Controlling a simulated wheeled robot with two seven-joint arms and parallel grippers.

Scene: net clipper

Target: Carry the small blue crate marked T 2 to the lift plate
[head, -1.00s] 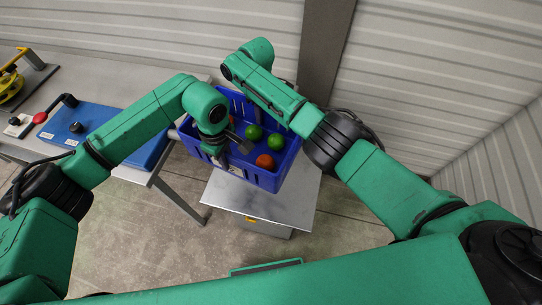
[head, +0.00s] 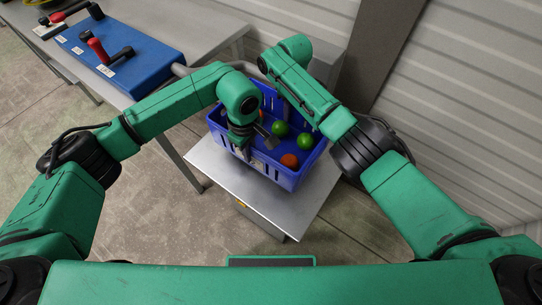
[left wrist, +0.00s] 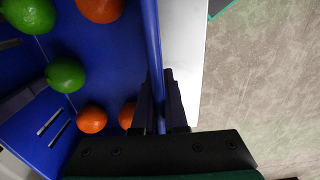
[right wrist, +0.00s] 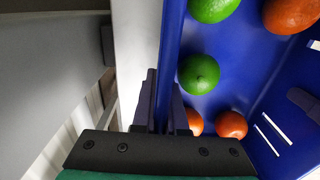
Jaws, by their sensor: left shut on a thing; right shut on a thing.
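The small blue crate (head: 306,168) is over the metal lift plate (head: 262,203) in the head view, holding green and orange round fruit. I cannot read its marking. I cannot tell if it rests on the plate or hangs just above it. My left gripper (head: 243,150) is shut on its near-left wall. The left wrist view shows these jaws (left wrist: 162,110) around the wall's rim. My right gripper is shut on the opposite wall, its jaws (right wrist: 166,110) around the rim in the right wrist view. Its fingertips are hidden in the head view.
A grey table (head: 205,40) at upper left carries a blue panel (head: 125,55) with a red handle (head: 99,50) and a black handle. A grey post and ribbed wall (head: 460,90) stand behind and right. Open floor (head: 130,205) lies left of the plate.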

